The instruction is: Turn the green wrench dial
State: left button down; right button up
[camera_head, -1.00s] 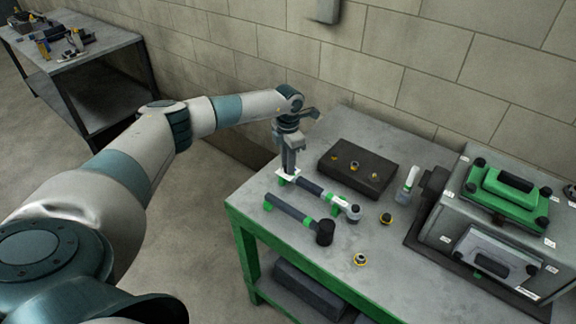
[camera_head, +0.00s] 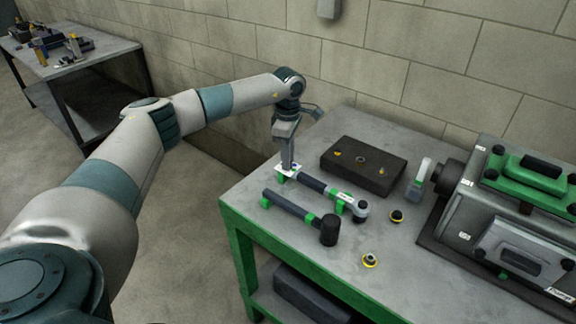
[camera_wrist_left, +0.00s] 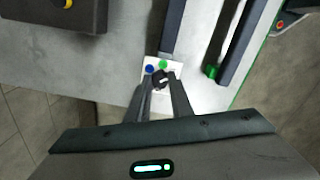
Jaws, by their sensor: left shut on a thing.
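The wrench (camera_head: 314,184) lies on the bench with its dark handle end towards my left gripper and its round head to the right. At its handle end is a white plate (camera_wrist_left: 176,71) with a blue dot and a green dot. A small dark dial (camera_wrist_left: 160,78) sits on this plate. My left gripper (camera_head: 288,168) points down at this end and is shut on the dial; its two fingers (camera_wrist_left: 163,84) flank it in the left wrist view. The dial is hidden by the fingers in the head view. My right gripper is not in view.
A black-headed mallet (camera_head: 290,206) lies beside the wrench in front. A dark block (camera_head: 363,170) with small fittings stands behind. A grey engine housing (camera_head: 470,220) with a green cover fills the right side.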

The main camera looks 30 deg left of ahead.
pick_arm(q)
jog(key=shift+m+b, duration=0.55)
jog(key=shift+m, duration=0.25)
jog(key=c, duration=1.6)
grip_release()
jog(key=shift+o, duration=0.2)
jog(key=shift+r, duration=0.1)
